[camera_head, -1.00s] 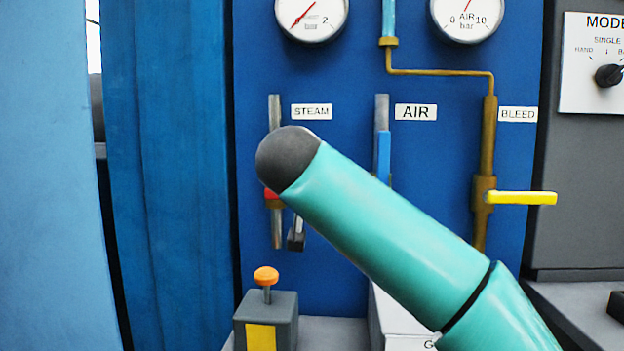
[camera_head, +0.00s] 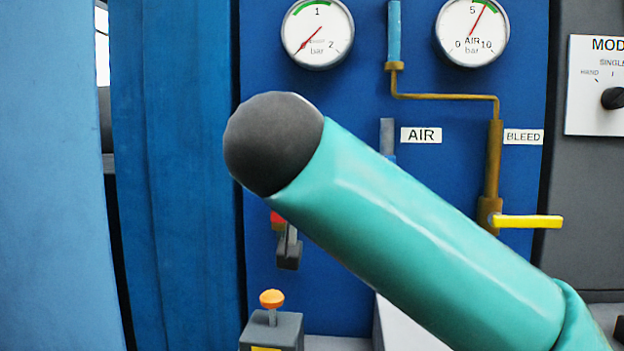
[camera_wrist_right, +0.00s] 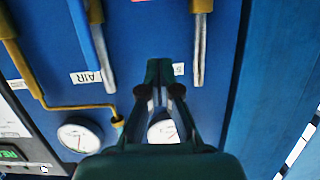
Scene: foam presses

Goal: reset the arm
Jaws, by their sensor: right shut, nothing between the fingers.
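My right arm (camera_head: 400,230), a teal link with a dark grey rounded end, crosses the head view from the lower right. It covers the STEAM label and most of the steam pipe. In the right wrist view, which shows the panel upside down, my right gripper (camera_wrist_right: 160,78) has its fingers together with nothing between them. It points at the blue panel between the air pipe and the steam pipe (camera_wrist_right: 200,50), partly over the STEAM label. I cannot tell its exact distance from the panel. My left gripper is not in view.
The blue panel carries two gauges (camera_head: 317,32) (camera_head: 472,32), an AIR label (camera_head: 421,135) and a yellow bleed handle (camera_head: 528,221). An orange-topped button box (camera_head: 272,328) stands below. A mode selector (camera_head: 612,98) is at the right. A blue column (camera_head: 55,180) stands at the left.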

